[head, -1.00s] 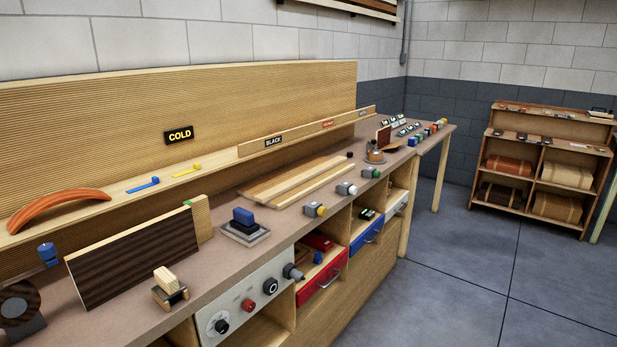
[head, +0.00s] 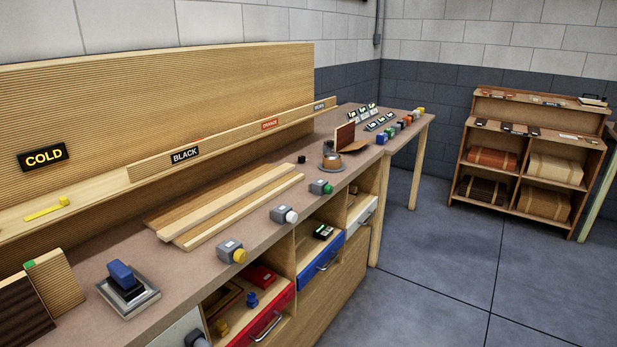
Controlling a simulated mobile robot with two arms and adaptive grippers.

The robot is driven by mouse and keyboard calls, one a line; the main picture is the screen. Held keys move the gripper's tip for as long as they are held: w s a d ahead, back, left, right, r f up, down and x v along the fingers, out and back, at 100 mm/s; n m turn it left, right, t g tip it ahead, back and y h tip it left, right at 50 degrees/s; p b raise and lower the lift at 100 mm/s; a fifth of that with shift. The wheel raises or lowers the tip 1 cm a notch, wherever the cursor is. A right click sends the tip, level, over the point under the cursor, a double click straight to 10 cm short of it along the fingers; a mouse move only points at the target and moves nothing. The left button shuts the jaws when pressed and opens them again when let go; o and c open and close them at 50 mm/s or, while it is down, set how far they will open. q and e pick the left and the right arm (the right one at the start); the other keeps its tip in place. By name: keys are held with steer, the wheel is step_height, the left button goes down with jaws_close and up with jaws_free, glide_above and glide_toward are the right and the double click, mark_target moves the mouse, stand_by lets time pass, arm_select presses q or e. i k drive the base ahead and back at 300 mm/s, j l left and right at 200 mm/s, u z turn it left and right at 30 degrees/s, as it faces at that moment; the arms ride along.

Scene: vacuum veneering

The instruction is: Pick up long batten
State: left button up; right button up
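Several long, thin wooden battens lie side by side on the brown workbench (head: 191,273), in front of the ledge with the BLACK label. A pale batten (head: 240,205) lies nearest the bench's front edge. Another pale strip (head: 228,200) lies just behind it, and a darker brown strip (head: 192,203) is at the back. They lie flat and partly against each other; I cannot tell their exact lengths apart.
A blue-handled block (head: 122,275) stands left. Red (head: 262,318) and blue (head: 320,262) drawers sit below. A shelf unit (head: 535,165) stands across open grey floor.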

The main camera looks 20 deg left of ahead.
mark_target(175, 229)
steer(key=i+l+u, duration=0.15)
steer(key=i, duration=0.45)
steer(key=i+l+u, duration=0.1)
steer(key=i, duration=0.5)
steer(key=i+l+u, duration=0.1)
steer(key=i+u, duration=0.15)
steer(key=u, duration=0.15)
steer(key=i+l+u, duration=0.15)
steer(key=i+u, duration=0.25)
steer(key=i+l+u, duration=0.1)
steer(key=l+u, duration=0.15)
steer(key=u, duration=0.15)
steer(key=i+l+u, duration=0.2)
steer(key=u, duration=0.25)
steer(key=l, duration=0.1)
